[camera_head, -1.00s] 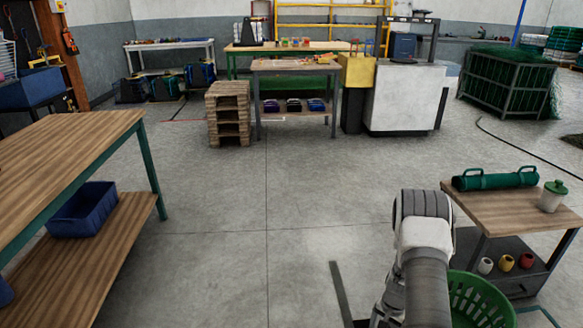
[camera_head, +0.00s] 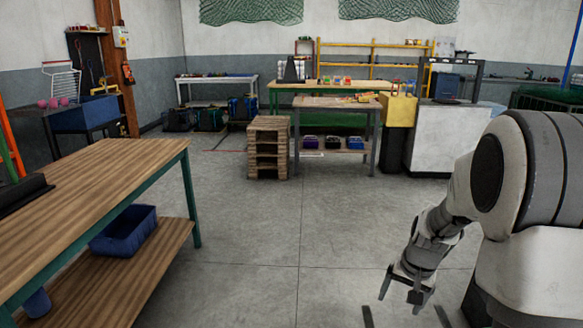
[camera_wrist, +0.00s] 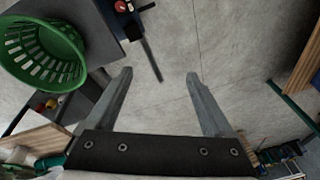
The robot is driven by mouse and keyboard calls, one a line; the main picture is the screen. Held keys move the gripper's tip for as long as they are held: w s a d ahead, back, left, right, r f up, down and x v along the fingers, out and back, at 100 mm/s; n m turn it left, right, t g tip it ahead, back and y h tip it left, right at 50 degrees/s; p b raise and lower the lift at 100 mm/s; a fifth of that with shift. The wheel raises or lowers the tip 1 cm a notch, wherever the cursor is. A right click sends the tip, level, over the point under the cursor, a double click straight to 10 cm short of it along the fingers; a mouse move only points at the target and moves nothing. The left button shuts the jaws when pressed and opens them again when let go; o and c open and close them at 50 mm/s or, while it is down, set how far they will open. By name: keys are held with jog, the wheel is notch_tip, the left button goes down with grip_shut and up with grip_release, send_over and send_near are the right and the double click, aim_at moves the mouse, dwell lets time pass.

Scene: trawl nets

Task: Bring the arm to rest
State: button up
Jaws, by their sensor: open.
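My gripper (camera_head: 407,289) hangs at the end of my folded arm at the lower right of the head view, above the bare concrete floor. No fingertip touches anything in view.
A green basket (camera_wrist: 42,52) lies left of the fingers in the wrist view. A wooden workbench (camera_head: 100,180) with a blue bin (camera_head: 124,230) on its shelf stands at left. Stacked pallets (camera_head: 268,148) stand farther back. The middle floor is clear.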

jog(key=s+a+r+n+t, duration=0.25)
jog(key=s+a+r, duration=0.45)
jog(key=s+r, duration=0.5)
jog(key=s+a+r+n, duration=0.35)
jog(key=s+r, duration=0.25)
jog(key=s, duration=0.5)
notch_tip(320, 180, up, 22)
jog(key=p, duration=2.2)
jog(key=shift+f, duration=0.15)
jog(key=shift+s+t, duration=0.1)
jog(key=shift+t, duration=0.15)
